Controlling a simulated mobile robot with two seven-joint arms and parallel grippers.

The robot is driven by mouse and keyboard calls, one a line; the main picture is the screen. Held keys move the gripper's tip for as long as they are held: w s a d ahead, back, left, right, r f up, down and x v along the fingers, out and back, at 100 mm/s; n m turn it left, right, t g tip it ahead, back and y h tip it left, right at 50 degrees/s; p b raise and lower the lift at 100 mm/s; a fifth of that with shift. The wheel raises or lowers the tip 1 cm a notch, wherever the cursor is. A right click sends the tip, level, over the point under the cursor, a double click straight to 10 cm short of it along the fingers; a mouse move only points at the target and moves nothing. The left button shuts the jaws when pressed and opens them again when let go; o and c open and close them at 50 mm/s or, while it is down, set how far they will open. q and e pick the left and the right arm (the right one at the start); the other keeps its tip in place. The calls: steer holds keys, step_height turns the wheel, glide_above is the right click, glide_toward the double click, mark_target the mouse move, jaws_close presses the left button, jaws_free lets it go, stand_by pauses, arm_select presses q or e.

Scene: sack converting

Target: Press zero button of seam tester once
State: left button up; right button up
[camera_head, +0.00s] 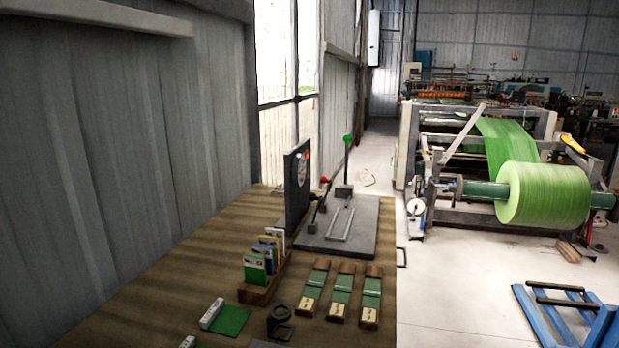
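What looks like the seam tester stands towards the far end of the wooden bench. Beside the panel is a flat grey base plate (362,226). A lever with a red knob (323,180) and an upright rod with a green knob (347,138) rise near them. I cannot tell which part is the zero button; no label is readable. Neither of my grippers is in view.
On the bench (160,270) are a wooden rack (262,292) of coloured cards, several green strips (343,289), a green piece (228,320) and a black ring stand (280,322). A corrugated wall (120,130) borders the left. Floor right of the bench is clear before a blue frame (548,318).

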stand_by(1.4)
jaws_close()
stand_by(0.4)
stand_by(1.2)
